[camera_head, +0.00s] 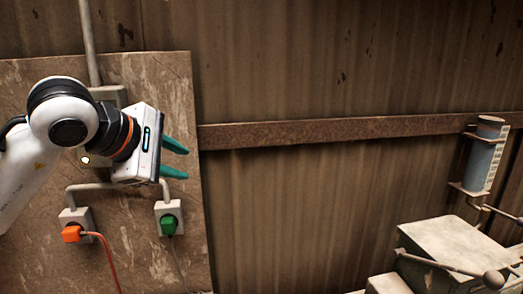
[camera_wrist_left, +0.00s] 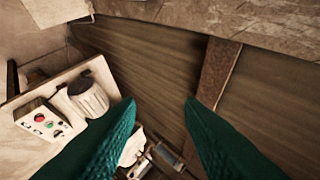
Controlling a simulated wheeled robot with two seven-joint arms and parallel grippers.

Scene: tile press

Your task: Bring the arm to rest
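My left gripper (camera_head: 186,162) has two teal fingers held apart with nothing between them. In the head view it is raised in front of the wall board, above the green plug, and points to the right. In the left wrist view the two fingers (camera_wrist_left: 160,103) also stand apart with an empty gap. My left arm (camera_head: 30,165) comes in from the left edge. My right arm and gripper are not in view.
A brown board (camera_head: 145,85) carries sockets with an orange plug (camera_head: 72,233) and a green plug (camera_head: 168,224). A pale machine (camera_head: 450,245) and a blue-grey cylinder (camera_head: 483,158) stand at right. The left wrist view shows a button panel (camera_wrist_left: 42,122). The middle looks clear.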

